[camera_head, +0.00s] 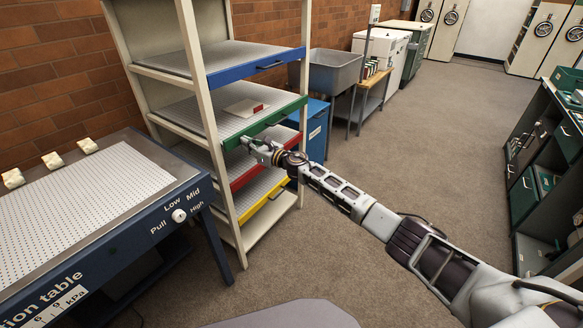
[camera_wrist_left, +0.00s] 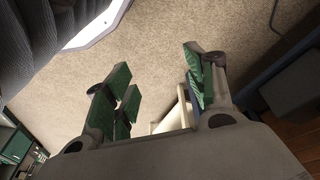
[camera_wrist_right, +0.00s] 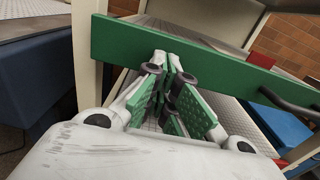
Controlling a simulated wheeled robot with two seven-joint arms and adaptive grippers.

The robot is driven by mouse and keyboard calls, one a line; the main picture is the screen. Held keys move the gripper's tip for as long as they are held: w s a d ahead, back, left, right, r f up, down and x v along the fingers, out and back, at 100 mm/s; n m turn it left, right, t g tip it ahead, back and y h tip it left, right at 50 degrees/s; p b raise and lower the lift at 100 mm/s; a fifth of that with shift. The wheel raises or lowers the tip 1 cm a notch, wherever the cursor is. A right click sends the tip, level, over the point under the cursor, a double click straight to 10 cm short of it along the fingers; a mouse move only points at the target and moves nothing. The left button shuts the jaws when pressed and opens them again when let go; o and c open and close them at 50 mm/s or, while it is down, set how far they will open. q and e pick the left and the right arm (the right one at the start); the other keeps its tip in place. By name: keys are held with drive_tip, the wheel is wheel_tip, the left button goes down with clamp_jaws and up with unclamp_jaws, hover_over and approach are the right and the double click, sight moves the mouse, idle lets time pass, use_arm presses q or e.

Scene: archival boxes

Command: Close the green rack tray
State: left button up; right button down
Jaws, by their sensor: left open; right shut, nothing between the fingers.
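The green rack tray (camera_head: 265,121) is in the rack between the blue tray above and the red tray below. A small white and red box (camera_head: 243,108) lies on it. In the right wrist view its green front panel (camera_wrist_right: 125,42) spans the top, overlapping a cream rack post, with a dark handle (camera_wrist_right: 288,103) at right. My right gripper (camera_head: 252,147) is shut and empty just below the green front's left part; its fingertips (camera_wrist_right: 168,62) reach the panel's lower edge, contact unclear. My left gripper (camera_wrist_left: 158,78) is open and empty above the carpet, outside the head view.
The rack also holds a blue tray (camera_head: 255,67), a red tray (camera_head: 250,175) and a yellow tray (camera_head: 264,198). A suction table (camera_head: 100,262) stands at left. A grey sink (camera_head: 335,75) is behind the rack. Dark shelving (camera_head: 545,150) is at right. The carpet between is clear.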

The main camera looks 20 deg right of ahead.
use_arm(q)
drive_tip(key=shift+w+a+r+b, duration=0.1)
drive_tip(key=shift+w+r+b, duration=0.3)
drive_tip(key=shift+r, duration=0.35)
use_arm(e)
drive_tip(key=shift+x, duration=1.25)
drive_tip(key=shift+r, duration=0.3)
drive_tip(key=shift+d+f, duration=0.1)
